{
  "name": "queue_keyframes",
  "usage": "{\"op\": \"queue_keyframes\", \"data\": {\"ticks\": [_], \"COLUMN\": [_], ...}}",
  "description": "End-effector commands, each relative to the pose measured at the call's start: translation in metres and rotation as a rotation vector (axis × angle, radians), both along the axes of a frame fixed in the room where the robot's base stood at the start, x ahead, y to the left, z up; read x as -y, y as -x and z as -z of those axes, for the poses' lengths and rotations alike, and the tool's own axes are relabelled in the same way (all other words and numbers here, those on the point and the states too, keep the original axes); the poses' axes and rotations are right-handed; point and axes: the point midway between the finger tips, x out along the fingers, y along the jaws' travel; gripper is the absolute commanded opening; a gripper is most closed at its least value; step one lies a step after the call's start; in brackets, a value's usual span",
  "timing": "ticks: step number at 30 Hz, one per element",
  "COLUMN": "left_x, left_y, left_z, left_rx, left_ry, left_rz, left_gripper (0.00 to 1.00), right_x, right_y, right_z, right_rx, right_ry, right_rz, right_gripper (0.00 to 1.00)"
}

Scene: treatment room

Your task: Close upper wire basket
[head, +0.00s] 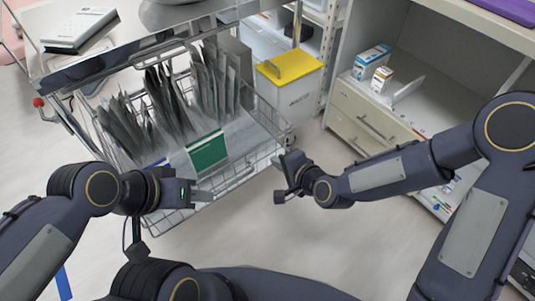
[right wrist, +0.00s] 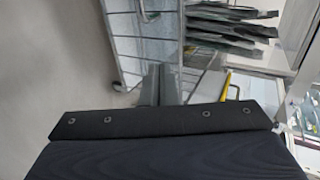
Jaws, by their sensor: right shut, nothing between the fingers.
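The upper wire basket (head: 238,178) extends out of its cart towards me in the head view. It holds several upright grey pouches and has a green label on its front. My left gripper (head: 203,195) is at the basket's near front edge, left of the right gripper; whether it touches the wire is unclear. My right gripper (head: 279,161) is shut and empty beside the basket's right front corner. In the right wrist view, my right gripper's fingers (right wrist: 160,86) point at the wire side of the basket (right wrist: 128,45); contact cannot be told.
A yellow-lidded white bin (head: 291,90) stands behind the basket's right side. An open shelf with small boxes (head: 371,60) and drawers (head: 360,125) is at the right. A white device (head: 80,28) lies on a surface at the back left. The floor in front is clear.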

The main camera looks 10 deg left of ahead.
Motion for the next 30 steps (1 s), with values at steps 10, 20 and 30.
{"op": "queue_keyframes", "data": {"ticks": [10,20,30], "left_x": [0.0,0.0,0.0], "left_y": [0.0,0.0,0.0], "left_z": [0.009,0.009,0.01], "left_rx": [0.0,0.0,0.0], "left_ry": [0.0,0.0,0.0], "left_rz": [0.0,0.0,0.0], "left_gripper": [0.36,0.36,0.36], "right_x": [-0.036,-0.04,-0.043], "right_y": [-0.03,-0.034,-0.036], "right_z": [0.008,0.007,0.007], "right_rx": [0.0,-0.001,0.0], "right_ry": [0.0,0.0,0.0], "right_rz": [0.0,0.0,0.0], "right_gripper": [0.0,0.0,0.0]}}
